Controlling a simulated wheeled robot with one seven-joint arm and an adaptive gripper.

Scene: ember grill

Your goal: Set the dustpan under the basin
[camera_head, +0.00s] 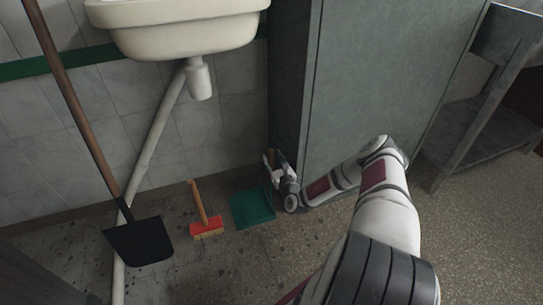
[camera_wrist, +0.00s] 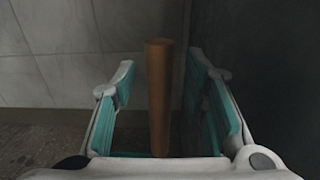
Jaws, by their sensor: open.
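The green dustpan (camera_head: 253,209) lies on the floor beside the grey cabinet, to the right of the spot below the basin. The cream basin (camera_head: 180,28) is fixed to the tiled wall above. My gripper (camera_head: 272,163) is at the back of the dustpan, close to the cabinet's side. In the wrist view an upright brown handle (camera_wrist: 159,100) stands between my open fingers, with gaps on both sides. It appears to be the dustpan's handle; its lower end is hidden by my gripper.
A red brush with a wooden handle (camera_head: 206,226) stands left of the dustpan. A black shovel (camera_head: 139,241) with a long handle leans on the wall farther left. A pale drain pipe (camera_head: 150,145) runs down from the basin. The grey cabinet (camera_head: 375,90) rises close beside my gripper.

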